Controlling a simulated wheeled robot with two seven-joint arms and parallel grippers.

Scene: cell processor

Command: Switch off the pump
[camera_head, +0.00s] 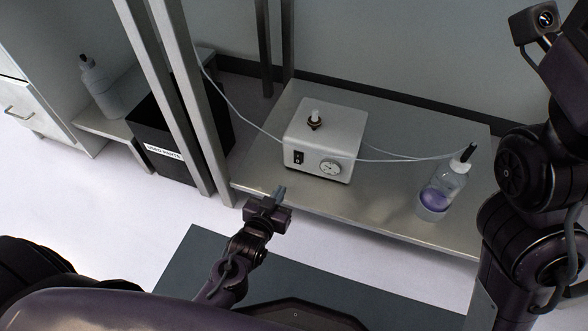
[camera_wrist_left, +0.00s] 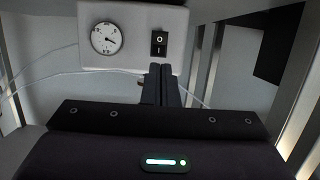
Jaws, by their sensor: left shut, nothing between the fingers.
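The pump (camera_head: 325,135) is a white box on the metal shelf, with a brown-and-white fitting on top. Its front has a black rocker switch (camera_head: 298,158) on the left and a round dial (camera_head: 330,168) on the right. In the left wrist view the switch (camera_wrist_left: 159,43) shows a white circle on its upper half, and the dial (camera_wrist_left: 106,38) is beside it. My left gripper (camera_head: 279,193) is shut and empty, in front of the shelf and below the switch. In the wrist view its fingertips (camera_wrist_left: 160,70) are just under the switch, apparently apart from it. My right gripper is out of view.
A bottle with purple liquid (camera_head: 436,196) stands on the shelf (camera_head: 390,210) at the right, joined to the pump by thin tubing. Metal posts (camera_head: 205,120) and a black bin (camera_head: 172,145) are at the left. Shelf between pump and bottle is mostly clear.

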